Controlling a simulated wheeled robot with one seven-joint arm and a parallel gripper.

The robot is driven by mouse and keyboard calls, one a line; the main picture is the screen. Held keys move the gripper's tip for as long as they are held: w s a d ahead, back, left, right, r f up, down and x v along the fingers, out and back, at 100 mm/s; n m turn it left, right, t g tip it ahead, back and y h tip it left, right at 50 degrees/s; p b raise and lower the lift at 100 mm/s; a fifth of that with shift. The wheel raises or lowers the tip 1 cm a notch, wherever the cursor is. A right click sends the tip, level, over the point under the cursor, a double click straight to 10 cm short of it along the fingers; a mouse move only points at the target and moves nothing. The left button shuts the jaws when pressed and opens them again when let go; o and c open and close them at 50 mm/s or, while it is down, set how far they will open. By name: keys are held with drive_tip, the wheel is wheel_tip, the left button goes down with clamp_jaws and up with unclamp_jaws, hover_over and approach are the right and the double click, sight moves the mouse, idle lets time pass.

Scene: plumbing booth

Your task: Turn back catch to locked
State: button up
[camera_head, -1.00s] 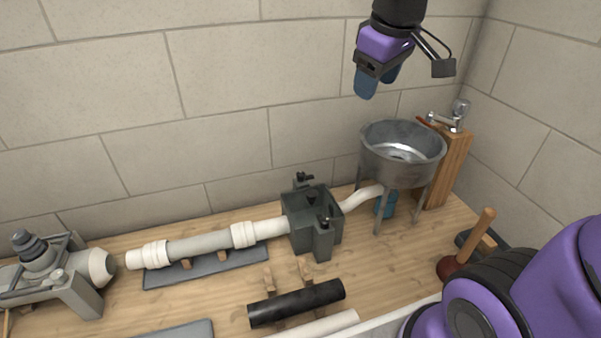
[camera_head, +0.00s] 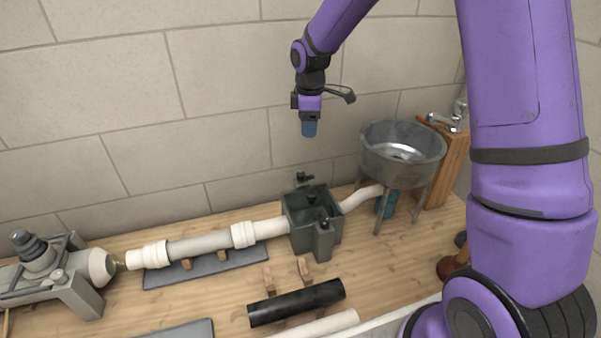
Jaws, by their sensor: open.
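A dark grey-green box (camera_head: 298,232) stands on the wooden bench, with a white pipe entering on its left and another leaving on its right. A small black catch (camera_head: 304,179) sits at its back edge, and another black catch (camera_head: 325,224) is at its front. How far each catch is turned is too small to tell. My gripper (camera_head: 309,129) points down with blue fingertips, in the air above the back catch and apart from it. It is open and empty.
A metal basin (camera_head: 402,152) on legs stands right of the box, near a tap (camera_head: 445,121) on a wooden post. A black pipe (camera_head: 296,302) lies in front of the box. A grey machine (camera_head: 57,270) stands at the left. The tiled wall is close behind.

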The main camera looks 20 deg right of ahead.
drive_tip(key=n, duration=0.2)
hover_over(300, 173)
wheel_tip(300, 173, down, 8)
drive_tip(key=shift+g, duration=0.4)
wheel_tip(300, 173, down, 11)
drive_tip(key=shift+r, duration=0.15)
drive_tip(key=c, duration=0.9)
